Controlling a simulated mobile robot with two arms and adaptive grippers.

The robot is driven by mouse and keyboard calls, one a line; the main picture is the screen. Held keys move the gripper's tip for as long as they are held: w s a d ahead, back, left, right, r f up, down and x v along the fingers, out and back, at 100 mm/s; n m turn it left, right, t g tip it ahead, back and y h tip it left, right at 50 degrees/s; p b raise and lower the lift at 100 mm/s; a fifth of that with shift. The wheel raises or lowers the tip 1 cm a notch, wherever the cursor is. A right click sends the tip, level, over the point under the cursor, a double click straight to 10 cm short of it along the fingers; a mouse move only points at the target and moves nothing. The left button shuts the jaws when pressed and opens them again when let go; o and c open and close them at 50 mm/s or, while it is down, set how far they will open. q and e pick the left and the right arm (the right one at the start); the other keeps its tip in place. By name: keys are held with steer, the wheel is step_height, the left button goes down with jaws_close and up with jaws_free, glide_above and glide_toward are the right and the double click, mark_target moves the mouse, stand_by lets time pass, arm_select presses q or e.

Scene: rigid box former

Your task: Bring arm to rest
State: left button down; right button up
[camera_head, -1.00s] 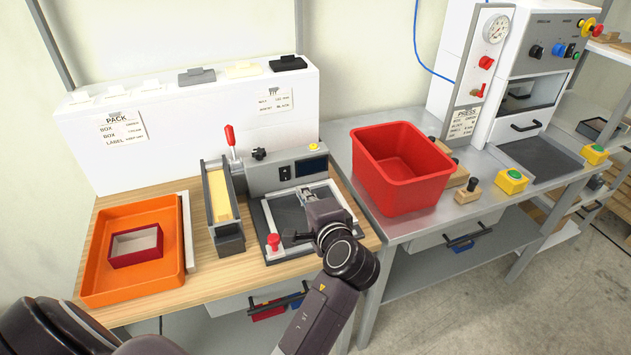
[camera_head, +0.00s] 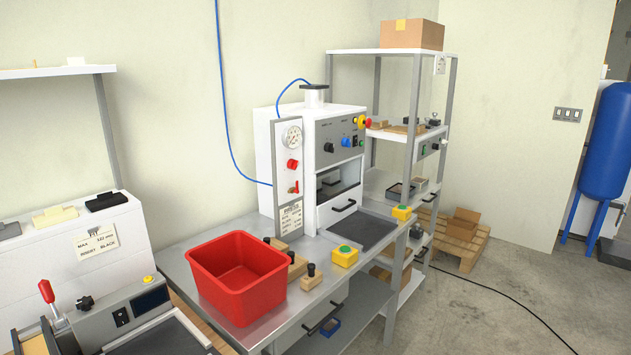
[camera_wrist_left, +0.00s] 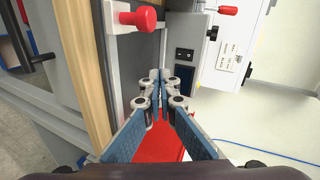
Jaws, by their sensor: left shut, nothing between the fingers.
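My left gripper (camera_wrist_left: 161,78) shows only in the left wrist view. Its two blue-padded fingers meet near the tips and hold nothing. A red knob (camera_wrist_left: 143,18) on the pale frame of the bench device is beyond and to the left of the fingertips. A red surface, which looks like the red bin (camera_wrist_left: 168,150), shows behind and between the fingers. The head view shows neither gripper and no part of my arms.
In the head view the red bin (camera_head: 238,280) stands empty on the grey metal table (camera_head: 185,262). The white press (camera_head: 345,150) stands behind it, with yellow button boxes (camera_head: 344,256) in front. A shelf rack (camera_head: 412,60) and open floor (camera_head: 490,300) lie to the right.

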arm_select(q)
steer(key=s+d+f+n+g+h, duration=0.1)
steer(key=s+d+f+n+h, duration=0.15)
steer(key=s+f, duration=0.35)
steer(key=s+d+f+n+g+h, duration=0.1)
steer(key=s+f+g+h, duration=0.15)
steer(key=s+f, duration=0.4)
steer(key=s+d+f+n+g+h, duration=0.1)
steer(key=s+d+h, duration=0.25)
steer(key=s, duration=0.35)
steer(key=s+d+f+n+g+h, duration=0.1)
steer(key=s+d+h, duration=0.1)
steer(key=s+d, duration=0.4)
step_height(320, 180, down, 24)
steer(key=s+a+g, duration=0.1)
steer(key=s, duration=0.1)
steer(key=s+a+f+g, duration=0.1)
steer(key=s+a+f, duration=0.2)
steer(key=s+f, duration=1.4)
steer(key=shift+s+f+m+g, duration=0.25)
steer(key=shift+f+m+g, duration=0.15)
steer(key=shift+f, duration=0.3)
arm_select(e)
steer(key=shift+w+a, duration=0.2)
steer(key=shift+a, duration=0.25)
steer(key=shift+w+a, duration=0.2)
steer(key=shift+a, duration=0.25)
